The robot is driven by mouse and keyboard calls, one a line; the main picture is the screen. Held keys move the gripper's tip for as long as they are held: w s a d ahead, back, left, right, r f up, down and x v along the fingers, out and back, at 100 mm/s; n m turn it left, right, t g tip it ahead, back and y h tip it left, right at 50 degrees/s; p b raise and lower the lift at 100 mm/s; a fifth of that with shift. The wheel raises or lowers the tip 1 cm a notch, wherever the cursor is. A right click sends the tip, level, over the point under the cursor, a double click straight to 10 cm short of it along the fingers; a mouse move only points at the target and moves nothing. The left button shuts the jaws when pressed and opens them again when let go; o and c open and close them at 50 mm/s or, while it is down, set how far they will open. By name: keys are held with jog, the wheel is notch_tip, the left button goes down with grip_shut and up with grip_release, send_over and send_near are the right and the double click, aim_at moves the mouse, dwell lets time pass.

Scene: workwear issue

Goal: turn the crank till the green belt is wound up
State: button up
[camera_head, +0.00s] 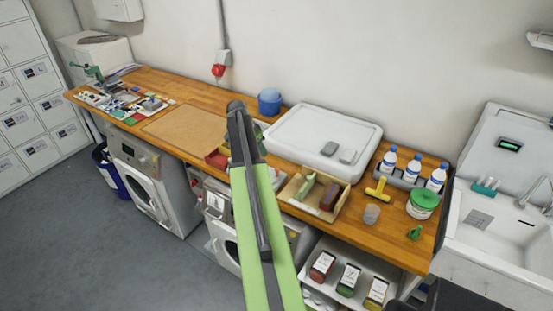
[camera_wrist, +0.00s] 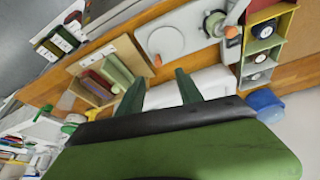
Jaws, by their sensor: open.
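In the wrist view, a pale grey plate carries a round grey disc (camera_wrist: 166,41) with an orange knob (camera_wrist: 157,60) at its edge. To its right is a small winder-like fitting (camera_wrist: 215,23) with a dark, partly greenish centre and a grey arm bearing another orange knob (camera_wrist: 232,32). I cannot tell for sure which part is the crank, and no green belt is clearly visible. My gripper (camera_wrist: 159,84) is open and empty, its two dark green fingers apart from the fittings. In the head view my gripper (camera_head: 236,107) and arm hide this part of the bench.
The wooden bench (camera_head: 410,237) carries a wooden tray (camera_head: 284,197), a white lid-like box (camera_head: 300,139), bottles (camera_head: 412,166) and a blue tub (camera_head: 269,104). A brown mat (camera_head: 184,128) lies clear at left.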

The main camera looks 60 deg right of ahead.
jog(key=s+d, duration=0.1)
jog(key=d, duration=0.1)
jog(key=b, duration=1.7)
send_near(277, 169)
jog(key=shift+m, duration=0.3)
jog(key=x, duration=0.8)
jog(key=shift+f, duration=0.4)
jog(key=shift+r+p, duration=0.1)
jog(key=shift+p, duration=0.25)
